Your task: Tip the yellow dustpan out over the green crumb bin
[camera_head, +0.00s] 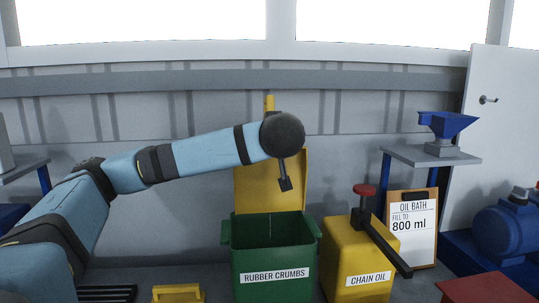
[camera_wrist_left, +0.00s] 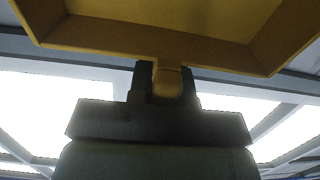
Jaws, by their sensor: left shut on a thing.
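The yellow dustpan (camera_head: 270,185) stands steeply tilted above the green crumb bin (camera_head: 307,253), labelled RUBBER CRUMBS. Its broad pan is low, close to the bin's rim, and a yellow end (camera_head: 269,103) sticks up above my left wrist. I cannot tell whether its lower edge is over the opening or behind it. In the left wrist view my left gripper (camera_wrist_left: 168,86) is shut on the dustpan's handle, with the pan (camera_wrist_left: 165,30) beyond the fingers. My wrist hides the fingers in the head view. No crumbs show. My right gripper is out of view.
A yellow CHAIN OIL container (camera_head: 343,262) with a red-knobbed dark lever stands right of the bin. A blue motor (camera_head: 505,232) is far right. A yellow object (camera_head: 178,294) lies at front left.

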